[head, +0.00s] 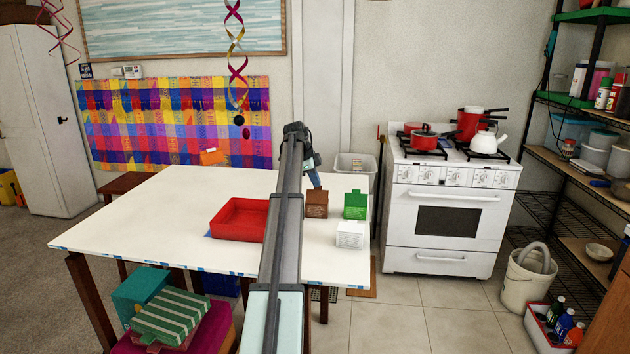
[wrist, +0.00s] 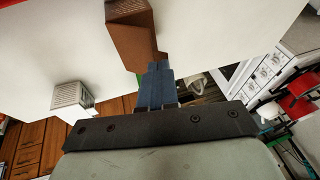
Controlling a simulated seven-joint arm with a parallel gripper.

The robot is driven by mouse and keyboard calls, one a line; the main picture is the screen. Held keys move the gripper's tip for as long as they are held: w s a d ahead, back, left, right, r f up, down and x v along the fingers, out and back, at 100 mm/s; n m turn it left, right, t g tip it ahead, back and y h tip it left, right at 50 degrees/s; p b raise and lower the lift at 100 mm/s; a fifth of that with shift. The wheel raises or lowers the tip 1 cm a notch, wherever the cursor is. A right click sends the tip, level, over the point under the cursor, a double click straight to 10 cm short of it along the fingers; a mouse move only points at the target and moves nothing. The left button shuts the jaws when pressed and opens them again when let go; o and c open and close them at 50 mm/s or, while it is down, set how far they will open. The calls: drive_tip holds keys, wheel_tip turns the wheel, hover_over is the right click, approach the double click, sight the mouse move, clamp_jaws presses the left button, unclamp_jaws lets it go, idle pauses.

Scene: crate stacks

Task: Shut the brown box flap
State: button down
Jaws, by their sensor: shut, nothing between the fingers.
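The brown box (head: 316,211) stands on the white table, right of my arm. Its flap (head: 318,196) stands up at the back of the box, raised off the opening. In the wrist view the brown box (wrist: 128,12) is at the top, with its flap (wrist: 140,46) reaching down toward my fingers. My gripper (head: 317,184) is at the upper edge of the flap, on its back side. The fingers (wrist: 159,66) are shut with nothing between them. Their tips overlap the flap's edge in the wrist view; I cannot tell whether they touch it.
A green box (head: 355,212) with its flap up stands to the right, and a white box (head: 350,236) stands in front of it. A red tray (head: 238,232) is left of my arm. The left part of the table (head: 140,225) is clear. The stove (head: 446,215) is beyond the table's right edge.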

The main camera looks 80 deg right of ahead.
drive_tip(key=shift+d+f, duration=0.15)
drive_tip(key=shift+d, duration=0.15)
drive_tip(key=shift+d+f, duration=1.95)
drive_tip(key=shift+f, duration=0.25)
drive_tip(key=shift+a, duration=0.1)
